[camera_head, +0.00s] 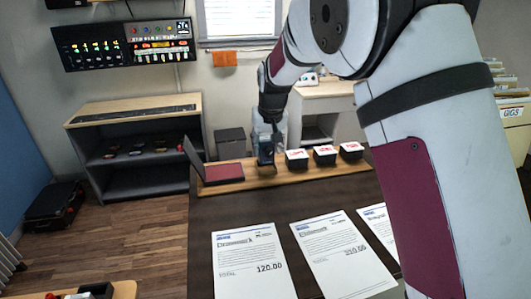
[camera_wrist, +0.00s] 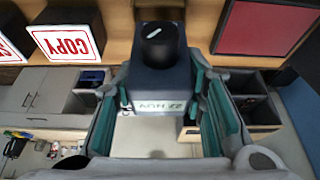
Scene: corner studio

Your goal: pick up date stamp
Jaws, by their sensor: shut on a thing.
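The date stamp is a dark block with a round black knob and a pale label strip reading "22 NOV". In the wrist view the date stamp (camera_wrist: 160,75) sits between the teal fingers of my gripper (camera_wrist: 162,88), which is shut on it. In the head view my gripper (camera_head: 266,143) reaches down to the wooden strip, with the dark date stamp (camera_head: 265,158) at its tip. The stamp looks upright. Whether it touches the strip or hangs just above it I cannot tell. The fingers partly hide its sides.
Right of the stamp stand several black stamps (camera_head: 297,157) with red-lettered white tops; one, the COPY stamp (camera_wrist: 70,38), shows in the wrist view. An open red ink pad (camera_head: 223,173) lies to the left. Printed papers (camera_head: 252,262) lie on the dark desk (camera_head: 208,215) in front.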

